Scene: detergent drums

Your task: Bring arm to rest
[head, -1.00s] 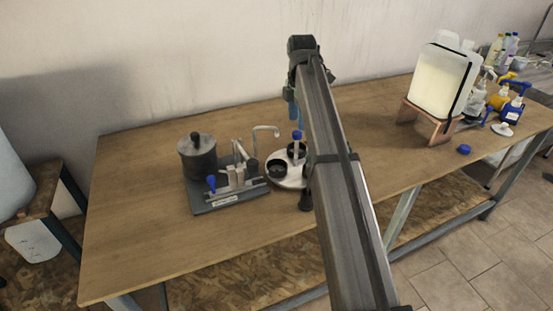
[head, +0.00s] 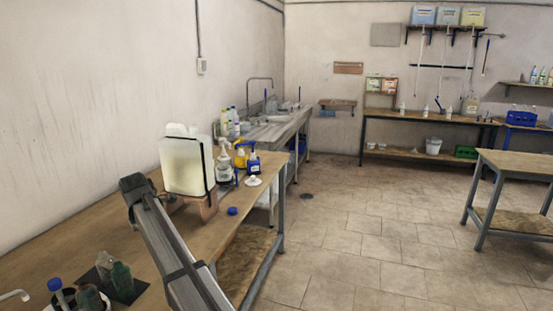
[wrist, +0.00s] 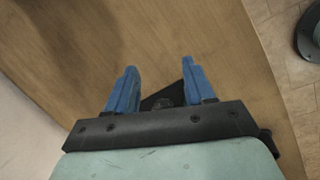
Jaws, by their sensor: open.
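My gripper (wrist: 160,78) shows in the wrist view with its two blue fingers spread apart. Nothing sits between the fingertips but bare wooden tabletop behind them. In the head view my arm reaches over the left workbench (head: 249,185), and I cannot make out the fingers there.
A large whitish drum (head: 187,165) stands on a wooden stand (head: 207,207) on the bench. A blue cap (head: 232,211) and a blue-topped pump bottle (head: 254,165) are near it. A blue-capped item (head: 57,288) is at lower left. Tiled floor (head: 345,235) is open to the right.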

